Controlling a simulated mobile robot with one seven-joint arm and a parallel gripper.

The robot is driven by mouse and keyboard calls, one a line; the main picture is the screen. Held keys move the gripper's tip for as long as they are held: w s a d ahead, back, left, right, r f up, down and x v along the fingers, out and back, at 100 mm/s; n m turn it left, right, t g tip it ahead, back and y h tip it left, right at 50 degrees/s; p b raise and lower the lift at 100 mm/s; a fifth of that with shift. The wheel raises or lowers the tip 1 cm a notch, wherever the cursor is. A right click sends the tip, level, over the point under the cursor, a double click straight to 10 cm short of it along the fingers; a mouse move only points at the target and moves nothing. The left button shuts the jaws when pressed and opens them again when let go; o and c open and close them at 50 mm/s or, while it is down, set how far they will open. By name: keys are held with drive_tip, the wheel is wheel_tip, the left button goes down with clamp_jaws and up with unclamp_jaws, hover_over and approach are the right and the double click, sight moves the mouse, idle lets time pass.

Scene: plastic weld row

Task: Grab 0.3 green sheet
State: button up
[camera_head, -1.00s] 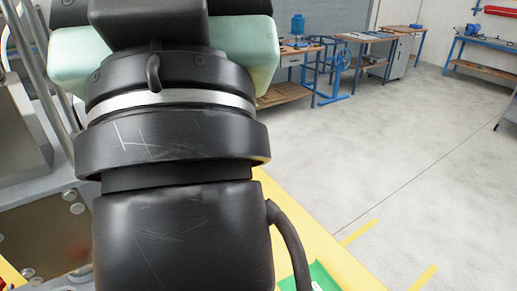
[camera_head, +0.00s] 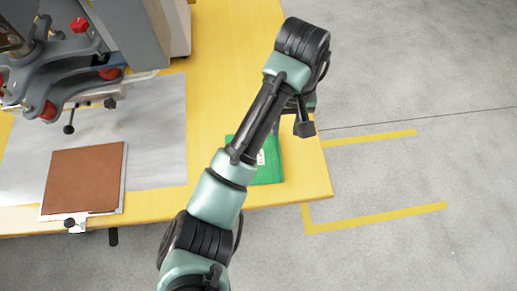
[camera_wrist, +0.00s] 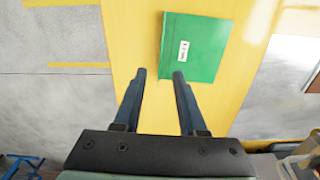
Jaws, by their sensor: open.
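The green sheet (camera_head: 268,168) lies flat near the front right corner of the yellow table, partly hidden behind my arm in the head view. In the wrist view the green sheet (camera_wrist: 195,45) shows whole, with a small white label (camera_wrist: 183,51) whose print is too small to read surely. My gripper (camera_wrist: 162,75) is open and empty in the wrist view. Its fingers point toward the table, with the right fingertip appearing close to the sheet's lower left edge and the left fingertip left of the sheet. Whether they touch anything I cannot tell.
The yellow table (camera_head: 232,60) has bare surface around the sheet. A grey plate (camera_head: 158,125) lies left of it, with a brown panel (camera_head: 84,180) in front. A machine with red knobs (camera_head: 60,75) stands at the back left. Open floor (camera_head: 430,100) is at right.

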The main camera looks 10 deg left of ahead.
drive_tip(key=b, duration=0.6)
hover_over(280, 153)
drive_tip(key=f, duration=0.7)
drive_tip(key=shift+s+f, duration=0.1)
drive_tip(key=shift+s, duration=0.1)
drive_tip(key=shift+w+f+b, duration=0.15)
drive_tip(key=shift+f+b, duration=0.15)
drive_tip(key=shift+f, duration=2.5)
clamp_jaws()
